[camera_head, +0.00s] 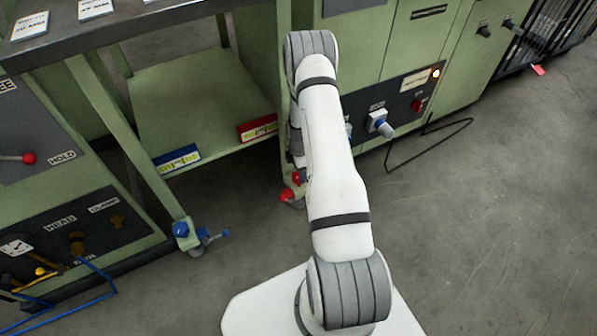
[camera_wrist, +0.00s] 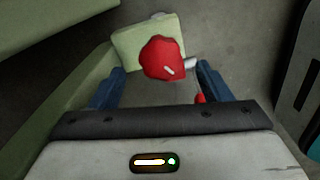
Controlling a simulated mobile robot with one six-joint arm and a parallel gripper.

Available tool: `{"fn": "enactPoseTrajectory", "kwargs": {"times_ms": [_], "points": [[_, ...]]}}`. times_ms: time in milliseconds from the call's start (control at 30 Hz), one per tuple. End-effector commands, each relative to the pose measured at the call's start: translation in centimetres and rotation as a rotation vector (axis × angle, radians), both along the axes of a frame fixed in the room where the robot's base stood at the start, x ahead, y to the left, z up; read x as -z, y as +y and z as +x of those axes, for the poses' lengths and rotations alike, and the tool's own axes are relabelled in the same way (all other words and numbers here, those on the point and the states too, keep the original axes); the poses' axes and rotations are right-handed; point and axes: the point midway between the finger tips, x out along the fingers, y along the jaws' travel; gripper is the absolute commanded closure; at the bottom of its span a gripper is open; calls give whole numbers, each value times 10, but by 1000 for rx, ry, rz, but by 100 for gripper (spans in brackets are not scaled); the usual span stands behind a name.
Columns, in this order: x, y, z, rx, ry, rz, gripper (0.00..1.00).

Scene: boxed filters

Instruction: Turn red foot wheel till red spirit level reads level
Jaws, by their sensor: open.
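The red foot wheel (camera_wrist: 162,58) shows in the wrist view, a red knob with a white mark on its top, against a green leg. In the head view part of the red foot wheel (camera_head: 287,195) shows low beside my arm. My gripper (camera_wrist: 163,78) is open, with one blue finger on each side of the wheel; I cannot tell whether they touch it. In the head view my arm hides the gripper. The red spirit level (camera_head: 257,127) sits on the right of the green shelf's front edge; its bubble is too small to read.
A blue spirit level (camera_head: 177,160) sits at the shelf's left, above a blue foot wheel (camera_head: 181,229). Green cabinets (camera_head: 420,60) stand behind and right, with a blue-and-white plug (camera_head: 381,124) and a black cable (camera_head: 430,145). The floor at right is clear.

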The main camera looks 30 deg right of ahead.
Motion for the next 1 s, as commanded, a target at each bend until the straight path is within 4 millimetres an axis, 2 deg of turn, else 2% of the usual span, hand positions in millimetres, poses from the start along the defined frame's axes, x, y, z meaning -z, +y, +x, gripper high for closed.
{"fn": "enactPoseTrajectory", "kwargs": {"times_ms": [33, 100, 267, 1000], "points": [[-14, 0, 0, 0, -1, 0, 29], [-23, 0, 0, 0, 0, 0, 29], [-36, 0, 0, 0, 0, 0, 29], [-37, 0, 0, 0, 1, 0, 29]]}}
